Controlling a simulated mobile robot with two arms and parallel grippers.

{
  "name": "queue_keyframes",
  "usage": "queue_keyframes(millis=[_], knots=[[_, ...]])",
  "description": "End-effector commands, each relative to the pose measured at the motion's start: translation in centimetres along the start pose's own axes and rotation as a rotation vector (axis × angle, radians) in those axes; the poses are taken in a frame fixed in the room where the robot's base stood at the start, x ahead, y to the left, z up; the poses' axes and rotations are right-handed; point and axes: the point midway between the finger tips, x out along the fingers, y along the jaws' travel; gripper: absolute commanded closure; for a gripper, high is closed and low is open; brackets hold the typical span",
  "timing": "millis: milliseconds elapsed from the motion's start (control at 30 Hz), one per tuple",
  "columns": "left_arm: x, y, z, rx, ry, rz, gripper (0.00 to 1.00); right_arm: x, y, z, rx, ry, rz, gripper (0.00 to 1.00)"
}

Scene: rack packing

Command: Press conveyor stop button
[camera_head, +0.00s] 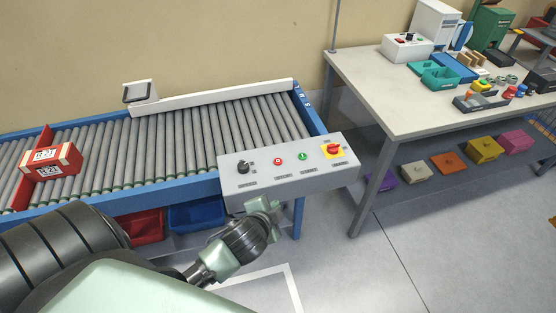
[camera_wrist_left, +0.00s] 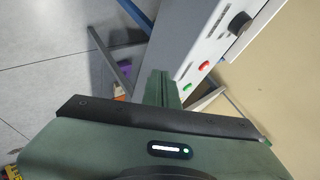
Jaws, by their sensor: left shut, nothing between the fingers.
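The grey control panel (camera_head: 265,180) sits at the front right corner of the conveyor. On it, from left to right, are a black knob (camera_head: 242,167), a red button (camera_head: 278,160), a green button (camera_head: 303,156) and a red rotary switch on a yellow plate (camera_head: 333,149). The labels are too small to read. My left gripper (camera_head: 268,208) is shut and empty, just in front of and below the panel's front edge, apart from the buttons. In the left wrist view, the shut fingers (camera_wrist_left: 160,88) are beside the green button (camera_wrist_left: 187,87), with the red button (camera_wrist_left: 204,66) farther up. My right gripper is not in view.
The roller conveyor (camera_head: 165,145) carries a red-and-white box (camera_head: 50,162) at the left. Red (camera_head: 140,226) and blue (camera_head: 196,215) bins sit below it. A worktable (camera_head: 375,85) with tools and trays stands at the right. The floor between is clear.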

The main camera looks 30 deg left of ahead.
Motion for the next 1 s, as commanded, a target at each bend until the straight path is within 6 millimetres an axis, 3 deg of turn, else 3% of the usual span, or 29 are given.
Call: queue_keyframes(millis=[33, 200, 400, 500, 600, 667, 767, 900, 933, 1000], knots=[[0.1, -2.2, -1.4, 0.076, 0.045, -0.064, 1.0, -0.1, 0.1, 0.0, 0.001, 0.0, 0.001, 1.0], [0.2, -8.9, -6.6, 0.393, 0.195, -0.306, 1.0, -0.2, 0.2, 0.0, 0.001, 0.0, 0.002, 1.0], [-0.9, -15.1, -14.3, 0.941, 0.368, -0.655, 1.0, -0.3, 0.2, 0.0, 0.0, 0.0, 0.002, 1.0], [-1.3, -16.4, -17.9, 1.307, 0.443, -0.84, 1.0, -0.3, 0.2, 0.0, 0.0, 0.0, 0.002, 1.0], [-1.0, -16.3, -19.9, 1.681, 0.501, -0.984, 1.0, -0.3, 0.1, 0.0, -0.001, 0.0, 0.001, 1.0], [-0.3, -16.1, -20.2, 1.91, 0.529, -1.049, 1.0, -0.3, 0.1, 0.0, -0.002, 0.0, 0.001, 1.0], [1.6, -15.6, -19.1, 2.297, 0.576, -1.107, 1.0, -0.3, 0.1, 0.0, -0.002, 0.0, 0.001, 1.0], [4.9, -16.4, -14.6, 2.807, 0.652, -1.066, 1.0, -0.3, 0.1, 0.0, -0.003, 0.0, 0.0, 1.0], [5.5, -16.6, -13.4, -2.884, -0.67, 1.038, 1.0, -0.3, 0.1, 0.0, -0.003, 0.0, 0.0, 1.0], [6.5, -17.4, -11.1, -2.789, -0.652, 0.898, 1.0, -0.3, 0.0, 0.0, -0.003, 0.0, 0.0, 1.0]])
